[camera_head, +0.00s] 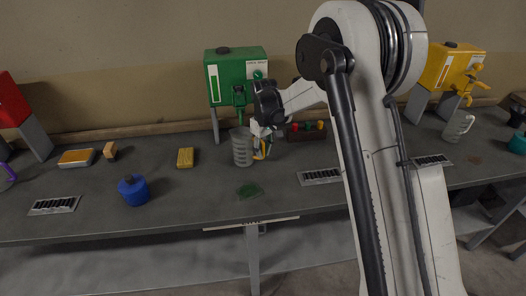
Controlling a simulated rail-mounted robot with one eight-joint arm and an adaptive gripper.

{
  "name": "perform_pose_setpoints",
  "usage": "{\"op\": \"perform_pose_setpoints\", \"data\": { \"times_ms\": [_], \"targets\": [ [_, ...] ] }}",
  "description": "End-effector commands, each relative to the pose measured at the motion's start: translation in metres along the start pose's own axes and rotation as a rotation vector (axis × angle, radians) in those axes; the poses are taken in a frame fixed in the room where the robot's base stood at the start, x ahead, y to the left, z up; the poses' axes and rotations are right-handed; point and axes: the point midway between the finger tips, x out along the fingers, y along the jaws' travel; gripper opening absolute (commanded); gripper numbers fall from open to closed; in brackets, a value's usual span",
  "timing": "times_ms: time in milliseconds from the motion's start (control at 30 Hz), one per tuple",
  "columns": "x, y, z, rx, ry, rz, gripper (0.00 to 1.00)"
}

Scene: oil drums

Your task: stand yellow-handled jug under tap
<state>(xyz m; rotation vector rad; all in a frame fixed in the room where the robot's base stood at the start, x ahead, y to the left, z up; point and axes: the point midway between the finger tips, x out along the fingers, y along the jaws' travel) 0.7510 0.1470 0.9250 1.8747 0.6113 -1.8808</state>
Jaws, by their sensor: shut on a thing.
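The yellow-handled jug (241,149) is a grey, ribbed, see-through jug. It looks upright, just below the tap (239,92) of the green drum (228,72). My gripper (263,140) is shut on the jug at its yellow handle, on the jug's right side. The fingers partly hide the handle. I cannot tell whether the jug's base touches the bench (215,205) or is slightly above it.
A yellow drum (447,66) and another clear jug (458,127) stand at the right. A red drum (12,105) is at the far left. A blue can (133,190), a yellow block (185,158) and a rack (308,132) are on the bench. Its front middle is mostly clear.

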Motion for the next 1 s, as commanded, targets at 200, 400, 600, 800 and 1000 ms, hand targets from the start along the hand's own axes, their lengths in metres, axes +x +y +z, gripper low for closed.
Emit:
{"op": "perform_pose_setpoints", "data": {
  "times_ms": [200,400,600,800,1000],
  "targets": [
    [0.004,0.0,0.0,0.0,0.0,0.0,0.0],
    [0.005,0.0,0.0,0.0,0.0,0.0,0.31],
    [0.005,0.0,0.0,0.0,0.0,0.0,0.36],
    [-0.001,0.0,0.0,0.0,0.0,0.0,0.36],
    [-0.031,0.0,0.0,0.0,0.0,0.0,0.36]
  ]
}}
